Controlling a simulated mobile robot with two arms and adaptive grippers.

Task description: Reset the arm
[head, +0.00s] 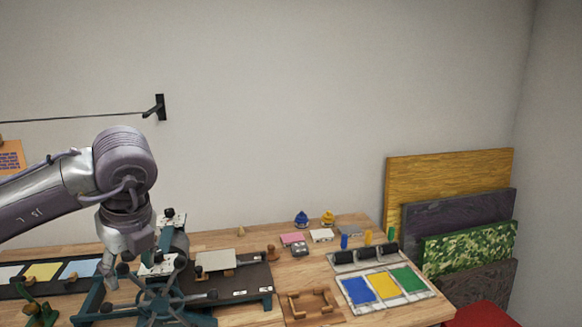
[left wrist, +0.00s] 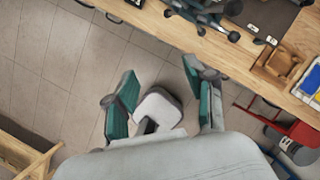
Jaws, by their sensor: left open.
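My left arm (head: 60,195) comes in from the left in the head view and bends down at the elbow over the wooden table (head: 350,244). My left gripper (left wrist: 165,95) shows in the left wrist view with its two green-padded fingers spread apart and nothing between them. Below it lie the tiled floor and a white seat or pad. The gripper is in front of the table edge, apart from the table. In the head view the fingertips are hard to make out near the press. My right gripper is in neither view.
A dark teal press with a spoked wheel (head: 160,298) stands on the table close to my left arm. A tray with blue, yellow and green pads (head: 350,308) lies to its right. Coloured boards (head: 450,180) lean on the wall.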

